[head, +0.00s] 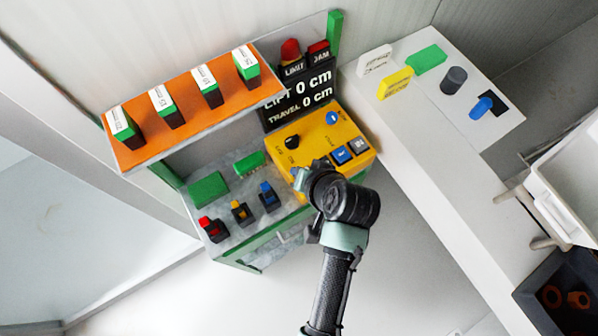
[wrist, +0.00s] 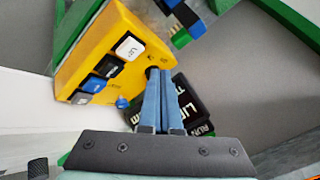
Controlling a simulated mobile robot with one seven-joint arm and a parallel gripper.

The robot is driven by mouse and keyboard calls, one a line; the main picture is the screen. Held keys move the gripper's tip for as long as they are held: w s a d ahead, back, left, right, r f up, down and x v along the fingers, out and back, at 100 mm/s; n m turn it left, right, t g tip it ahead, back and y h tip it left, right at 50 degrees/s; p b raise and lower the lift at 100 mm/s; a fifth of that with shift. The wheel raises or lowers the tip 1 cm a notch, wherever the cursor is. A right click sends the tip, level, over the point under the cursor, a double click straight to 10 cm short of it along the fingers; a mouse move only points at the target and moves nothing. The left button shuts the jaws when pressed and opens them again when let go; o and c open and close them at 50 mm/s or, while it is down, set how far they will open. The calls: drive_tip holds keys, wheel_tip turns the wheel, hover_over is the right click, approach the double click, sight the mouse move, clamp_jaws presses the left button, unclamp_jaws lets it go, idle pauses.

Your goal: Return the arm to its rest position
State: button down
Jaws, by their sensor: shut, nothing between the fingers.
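My gripper (head: 302,180) is at the front edge of the yellow control box (head: 322,138) in the head view, with my dark arm reaching up from the bottom. In the wrist view the two blue-grey fingers (wrist: 159,76) are shut together with nothing between them. They point across the yellow box (wrist: 82,30), close to its black knob end; I cannot tell whether they touch it. The box carries white, blue and black buttons. The black display (head: 298,92) reads lift 0 cm and travel 0 cm; part of it shows behind the fingers in the wrist view (wrist: 196,103).
An orange shelf (head: 190,108) with several green labelled blocks stands at left, above a grey bench with red, yellow and blue switches (head: 240,212). A white counter (head: 440,175) runs along the right, with a white bin (head: 570,185) beyond. Floor below the arm looks clear.

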drive_tip(key=shift+s+a+r, duration=0.15)
drive_tip(key=shift+s+r, duration=0.1)
drive_tip(key=shift+r, duration=0.15)
